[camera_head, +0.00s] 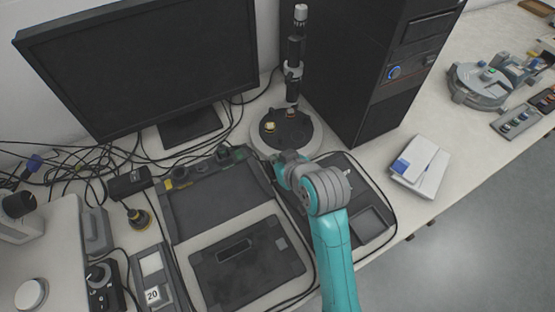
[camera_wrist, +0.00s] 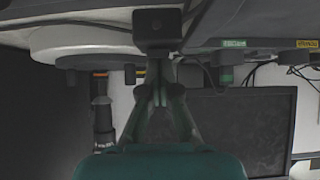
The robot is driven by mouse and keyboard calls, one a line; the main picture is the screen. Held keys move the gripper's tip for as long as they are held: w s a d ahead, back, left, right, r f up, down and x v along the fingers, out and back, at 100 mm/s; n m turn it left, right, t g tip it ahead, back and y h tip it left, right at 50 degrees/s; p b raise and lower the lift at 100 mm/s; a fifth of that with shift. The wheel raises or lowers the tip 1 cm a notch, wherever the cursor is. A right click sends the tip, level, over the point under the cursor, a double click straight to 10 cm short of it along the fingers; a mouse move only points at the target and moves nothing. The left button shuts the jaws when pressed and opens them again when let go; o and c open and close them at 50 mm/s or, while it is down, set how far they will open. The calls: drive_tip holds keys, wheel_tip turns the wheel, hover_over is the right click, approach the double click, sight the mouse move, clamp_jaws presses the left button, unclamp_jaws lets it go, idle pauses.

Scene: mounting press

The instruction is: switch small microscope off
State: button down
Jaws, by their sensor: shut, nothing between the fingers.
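The small microscope is a slim black and white upright tube (camera_head: 293,52) over a round white base (camera_head: 259,128) with a dark top. It stands between the monitor and the black tower. Small yellow and red parts show on the base top. In the wrist view the picture looks upside down: the pale round base (camera_wrist: 80,40) is at upper left and the dark tube (camera_wrist: 102,118) below it. My gripper (camera_wrist: 160,68) is shut and empty, close to the base. In the head view it is at the front rim of the base, its fingertips largely hidden by my wrist.
The monitor (camera_head: 140,65) stands left of the microscope and the black tower (camera_head: 370,60) right. A grey panel device (camera_head: 215,190) lies in front, with a dark tray (camera_head: 372,222) beside it. Loose cables (camera_head: 75,175) lie at left. A white-blue box (camera_head: 420,165) sits at right.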

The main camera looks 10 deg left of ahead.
drive_tip(key=shift+w+a+r, duration=0.2)
drive_tip(key=shift+w+a, duration=0.15)
drive_tip(key=shift+w, duration=0.15)
drive_tip(key=v, duration=1.2)
drive_tip(key=shift+s, duration=0.1)
idle(0.4)
